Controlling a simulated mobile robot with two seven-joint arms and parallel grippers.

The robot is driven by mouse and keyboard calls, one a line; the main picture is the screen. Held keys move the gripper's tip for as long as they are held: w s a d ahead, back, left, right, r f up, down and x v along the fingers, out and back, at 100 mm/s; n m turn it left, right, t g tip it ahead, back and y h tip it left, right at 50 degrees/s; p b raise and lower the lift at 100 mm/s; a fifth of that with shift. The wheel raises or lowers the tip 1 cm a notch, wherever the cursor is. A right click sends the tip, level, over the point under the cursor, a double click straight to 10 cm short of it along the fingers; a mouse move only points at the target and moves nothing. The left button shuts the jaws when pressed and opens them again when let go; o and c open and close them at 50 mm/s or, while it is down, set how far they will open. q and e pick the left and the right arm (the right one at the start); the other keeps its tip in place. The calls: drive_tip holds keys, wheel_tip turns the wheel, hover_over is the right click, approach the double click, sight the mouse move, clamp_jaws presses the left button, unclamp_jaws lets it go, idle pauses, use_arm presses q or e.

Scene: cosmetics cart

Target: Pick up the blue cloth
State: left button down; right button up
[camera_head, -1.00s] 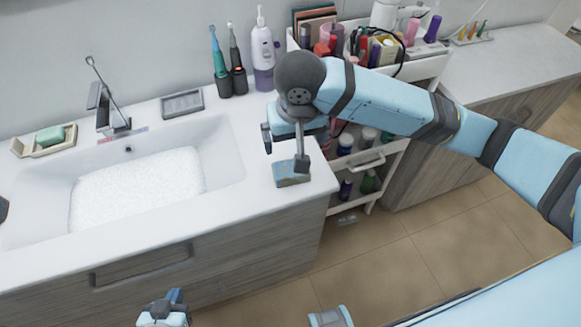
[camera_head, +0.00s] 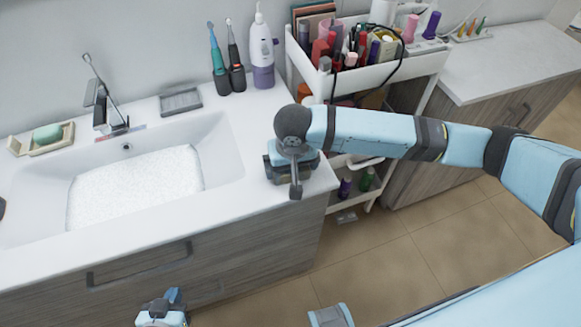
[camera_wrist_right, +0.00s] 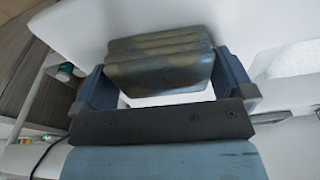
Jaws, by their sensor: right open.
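The blue cloth (camera_wrist_right: 160,58) is a folded, blue-brown mottled block on the white countertop, seen in the right wrist view. In the head view my right gripper (camera_head: 283,180) is low over the counter right of the sink and mostly hides the cloth. In the wrist view my right gripper (camera_wrist_right: 168,88) is open, with one finger on each side of the cloth. Small gaps or contact at the fingers are hard to tell. My left gripper (camera_head: 163,310) shows only partly at the bottom edge, away from the counter, and its jaws cannot be made out.
The sink (camera_head: 212,150) lies left of the right gripper. Toothbrushes in holders (camera_head: 229,80) and a white-purple bottle (camera_head: 262,55) stand behind. The counter's front edge is near the gripper.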

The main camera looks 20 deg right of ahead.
drive_tip(key=c, duration=0.6)
wheel_tip(320, 180, up, 20)
drive_tip(key=shift+p, duration=0.6)
